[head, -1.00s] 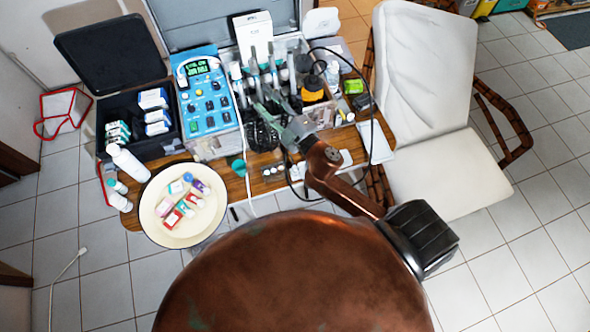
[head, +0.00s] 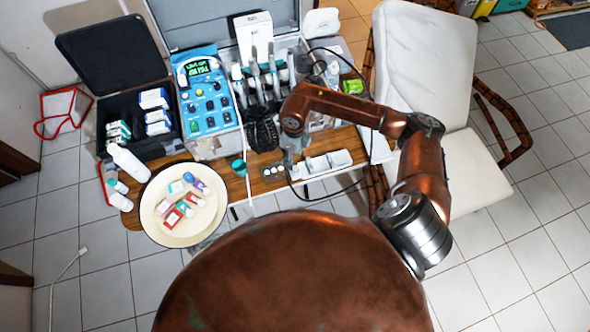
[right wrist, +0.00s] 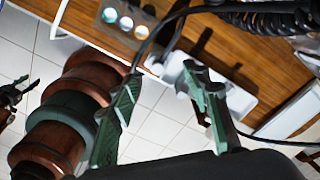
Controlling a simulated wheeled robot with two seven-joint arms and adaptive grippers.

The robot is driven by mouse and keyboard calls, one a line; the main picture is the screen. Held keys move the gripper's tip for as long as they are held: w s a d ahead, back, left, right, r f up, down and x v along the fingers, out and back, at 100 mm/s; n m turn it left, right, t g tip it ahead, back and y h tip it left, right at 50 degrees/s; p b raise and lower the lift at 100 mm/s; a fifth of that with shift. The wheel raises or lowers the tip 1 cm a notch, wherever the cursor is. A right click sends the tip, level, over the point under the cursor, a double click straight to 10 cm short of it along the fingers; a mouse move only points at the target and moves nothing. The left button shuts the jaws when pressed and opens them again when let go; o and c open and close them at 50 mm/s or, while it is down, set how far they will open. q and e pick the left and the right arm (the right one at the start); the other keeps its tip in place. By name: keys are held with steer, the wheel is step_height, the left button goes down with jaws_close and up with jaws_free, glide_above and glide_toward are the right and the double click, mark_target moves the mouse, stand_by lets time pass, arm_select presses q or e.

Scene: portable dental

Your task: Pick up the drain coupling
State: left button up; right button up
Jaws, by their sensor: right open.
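I cannot pick out the drain coupling with certainty. A dark claw-like shape (right wrist: 12,95) at the left edge may be my left gripper.
A block with round wells (head: 274,172) and a white tray (head: 328,163) lie by the front edge. Behind are a black coiled hose (head: 262,132), upright handpieces and a blue control unit (head: 208,100). A round plate (head: 165,232) holds small boxes. A chair (head: 440,120) stands right.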

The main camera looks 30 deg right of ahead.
mark_target(295, 167)
steer(key=f, duration=0.7)
steer(key=shift+s+f, duration=0.35)
steer(key=shift+s, duration=0.05)
steer(key=shift+a, duration=0.1)
steer(key=shift+c, duration=0.2)
steer(key=c, duration=1.1)
